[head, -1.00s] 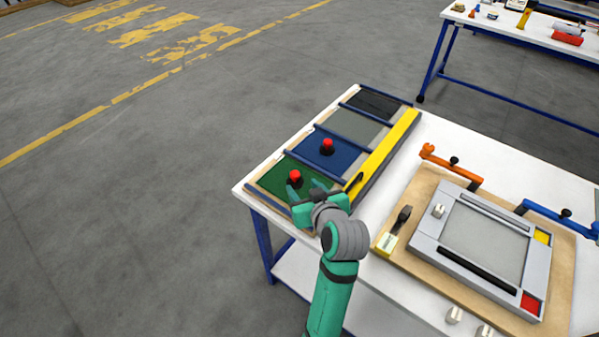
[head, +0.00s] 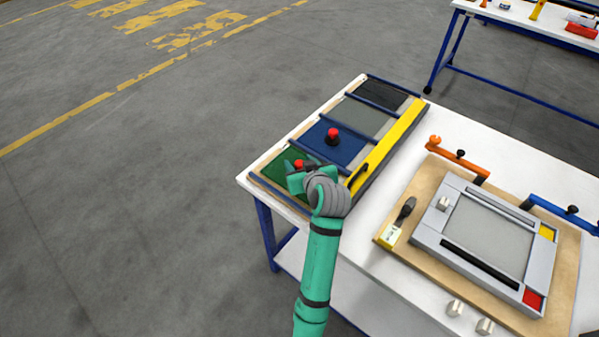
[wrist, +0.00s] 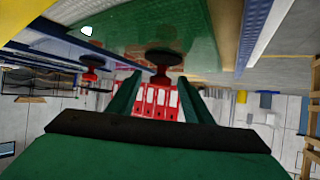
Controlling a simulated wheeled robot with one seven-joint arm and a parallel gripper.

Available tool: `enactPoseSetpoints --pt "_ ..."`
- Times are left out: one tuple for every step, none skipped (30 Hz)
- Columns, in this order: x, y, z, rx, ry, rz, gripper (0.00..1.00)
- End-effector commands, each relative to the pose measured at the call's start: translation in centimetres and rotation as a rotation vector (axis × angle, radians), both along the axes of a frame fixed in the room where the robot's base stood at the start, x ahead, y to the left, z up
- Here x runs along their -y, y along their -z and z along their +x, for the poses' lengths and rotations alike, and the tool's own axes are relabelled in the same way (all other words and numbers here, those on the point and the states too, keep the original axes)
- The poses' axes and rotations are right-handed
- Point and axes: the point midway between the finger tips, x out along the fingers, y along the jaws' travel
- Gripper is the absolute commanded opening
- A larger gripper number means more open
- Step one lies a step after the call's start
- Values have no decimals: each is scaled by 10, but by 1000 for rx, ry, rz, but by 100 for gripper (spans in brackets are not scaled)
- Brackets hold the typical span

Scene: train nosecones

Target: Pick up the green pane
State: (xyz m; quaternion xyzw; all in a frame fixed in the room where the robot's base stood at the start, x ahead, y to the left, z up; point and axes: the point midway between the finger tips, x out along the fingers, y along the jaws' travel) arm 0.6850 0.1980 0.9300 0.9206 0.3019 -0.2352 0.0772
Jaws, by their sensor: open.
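The green pane (head: 279,167) lies flat in the nearest bay of the rack on the white table. Its red knob (head: 298,163) shows just beyond my gripper (head: 303,172), which covers the pane's right part in the head view. In the wrist view the pane (wrist: 205,30) appears upside down at the top, with its knob on a black base (wrist: 164,57) hanging down. My gripper (wrist: 160,80) is open there, with one finger on each side of the knob in the picture. I cannot tell whether they touch it. The gripper is empty.
A blue pane (head: 330,150) with a red knob lies in the adjoining bay, then a grey pane (head: 362,117) and a dark one (head: 383,94). A yellow bar (head: 385,147) with a black handle runs along the rack's right side. A grey frame fixture (head: 425,236) stands to the right.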

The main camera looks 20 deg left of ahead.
Motion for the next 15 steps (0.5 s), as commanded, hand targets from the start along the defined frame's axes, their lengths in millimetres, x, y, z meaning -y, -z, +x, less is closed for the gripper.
enactPoseSetpoints --pt "-1 1 2 0 0 0 46" --pt "-2 1 2 1 0 1 46" --pt "-2 1 2 0 0 0 46" --pt "-2 1 2 0 0 0 46" --pt "-2 1 2 0 0 0 46" --pt "-1 1 2 0 0 0 46" --pt "-1 1 2 0 0 0 46" --pt "-1 1 2 0 0 0 46" --pt "-1 1 2 0 0 0 36" --pt "-1 1 2 0 0 0 29" --pt "-1 1 2 0 0 0 22" --pt "-1 1 2 0 0 0 12" --pt "-1 1 2 0 0 0 5" --pt "-1 1 2 0 0 0 0" --pt "-1 1 2 0 1 0 0"
